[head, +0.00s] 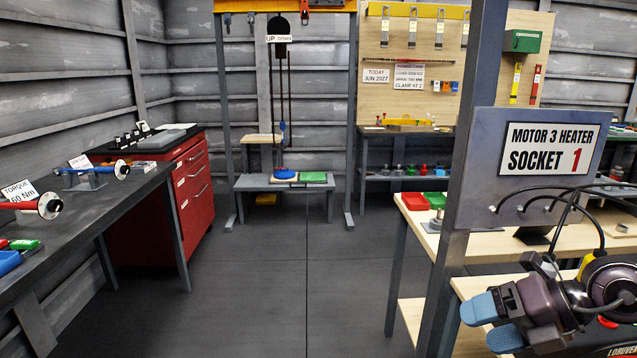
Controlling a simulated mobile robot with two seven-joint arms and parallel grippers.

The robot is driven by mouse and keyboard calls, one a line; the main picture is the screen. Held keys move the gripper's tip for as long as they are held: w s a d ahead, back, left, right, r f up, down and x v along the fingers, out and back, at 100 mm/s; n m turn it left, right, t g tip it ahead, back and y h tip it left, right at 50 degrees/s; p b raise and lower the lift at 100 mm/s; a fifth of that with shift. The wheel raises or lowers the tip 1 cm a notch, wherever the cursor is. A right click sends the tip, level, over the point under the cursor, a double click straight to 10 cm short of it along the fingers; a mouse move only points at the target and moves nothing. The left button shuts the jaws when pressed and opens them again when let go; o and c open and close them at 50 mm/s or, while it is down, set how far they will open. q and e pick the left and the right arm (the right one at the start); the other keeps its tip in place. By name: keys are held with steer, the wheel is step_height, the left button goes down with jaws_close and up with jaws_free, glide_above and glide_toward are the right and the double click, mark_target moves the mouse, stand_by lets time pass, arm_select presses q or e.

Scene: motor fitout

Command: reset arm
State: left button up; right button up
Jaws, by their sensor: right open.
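My right gripper (492,324) shows at the lower right of the head view. Its two blue fingertips point left and stand apart, with nothing between them. It is in front of the light wooden bench (470,287), near the bench's left end and below the heater socket sign. I cannot tell whether it touches the bench. My left gripper is not in view.
A grey post carries the sign panel "MOTOR 3 HEATER SOCKET 1" (547,150), with dark cables below it close to my right arm. A dark workbench (95,205) and red drawer cabinet (192,185) stand left. The middle floor (290,285) is clear.

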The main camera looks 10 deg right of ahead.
steer(key=s+d+f+m+t+h, duration=0.2)
steer(key=f+m+t+h, duration=0.15)
steer(key=m, duration=0.65)
steer(key=s+d+f+m+t+h, duration=0.25)
steer(key=f+m+h, duration=0.2)
steer(key=m, duration=0.45)
steer(key=s+d+f+m+t+h, duration=0.1)
steer(key=d+f+m+t+h, duration=0.25)
steer(key=m, duration=0.65)
steer(key=s+a+f+m+g+y, duration=0.1)
steer(key=s+a+f+m+g, duration=0.1)
steer(key=s+a+f+g, duration=0.55)
steer(key=s+a+f+m+g+y, duration=0.1)
steer(key=s+a+f+m+g, duration=0.15)
steer(key=s+f+g, duration=0.55)
steer(key=w+f+n+t, duration=0.1)
steer(key=w+f+t, duration=0.5)
steer(key=t, duration=0.5)
steer(key=shift+w+a+t+y, duration=0.25)
steer(key=shift+w+t+y, duration=0.1)
steer(key=shift+w+t, duration=0.1)
